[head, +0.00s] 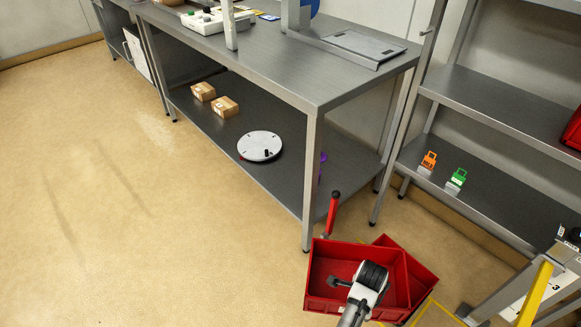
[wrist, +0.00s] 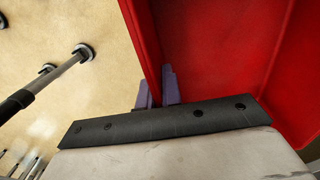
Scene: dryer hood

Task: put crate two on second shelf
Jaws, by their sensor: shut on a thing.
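A red open crate (head: 322,262) is at the bottom middle of the head view, with my wrist over it. My gripper (wrist: 158,84) is shut on one of its walls, with a purple finger on each side. The crate's red wall and interior fill the right of the wrist view (wrist: 215,45). A second red crate (head: 422,278) shows partly behind it to the right. I cannot read a number on either. The shelving at the right has an upper visible shelf (head: 490,105) and a lower visible shelf (head: 490,200).
The lower shelf holds small orange (head: 428,162) and green (head: 456,179) objects. Another red crate (head: 573,130) sits at the upper shelf's right edge. A metal workbench (head: 290,75) stands close behind the crates. A yellow post (head: 535,292) is at lower right. Floor at left is clear.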

